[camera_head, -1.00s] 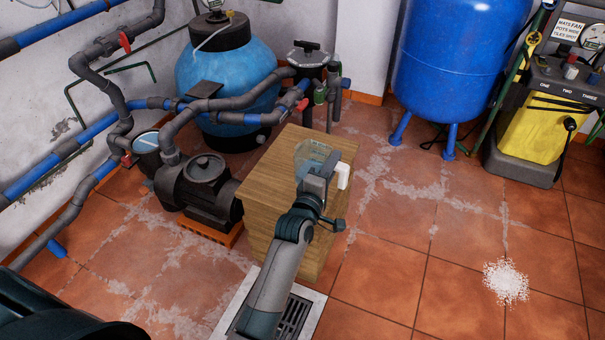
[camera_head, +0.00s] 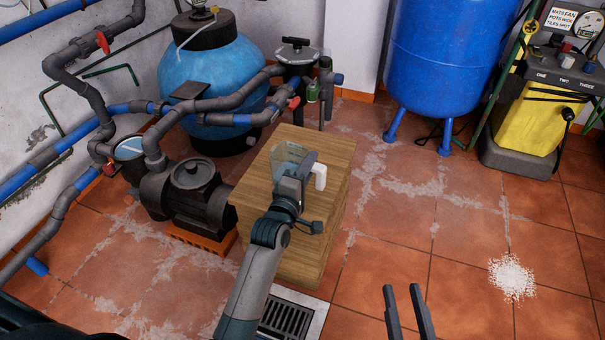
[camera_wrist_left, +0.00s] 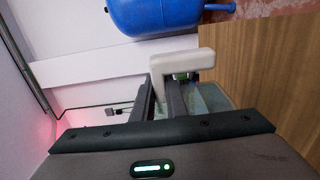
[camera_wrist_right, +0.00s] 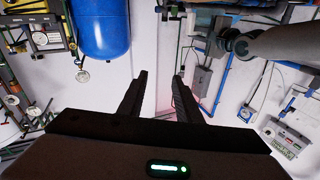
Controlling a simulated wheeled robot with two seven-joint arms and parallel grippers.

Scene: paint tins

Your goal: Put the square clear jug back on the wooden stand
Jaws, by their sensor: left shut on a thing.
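The square clear jug (camera_head: 290,156) is at the top of the wooden stand (camera_head: 325,150), over its left part in the head view. I cannot tell whether its base touches the wood. Its white handle (camera_head: 320,176) points right. My left gripper (camera_head: 296,178) is shut on the jug at its handle side and hides part of it. In the left wrist view the white handle (camera_wrist_left: 182,64) lies across the fingers, with the wooden side (camera_wrist_left: 265,62) at right. My right gripper (camera_head: 403,292) is open and empty above the floor; it also shows in the right wrist view (camera_wrist_right: 162,82).
A black pump (camera_head: 190,190) and a blue filter tank (camera_head: 215,75) with pipes stand left of and behind the stand. A blue vessel (camera_head: 440,50) and a yellow machine (camera_head: 545,110) are at the back right. A white powder patch (camera_head: 511,278) lies on open tiled floor.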

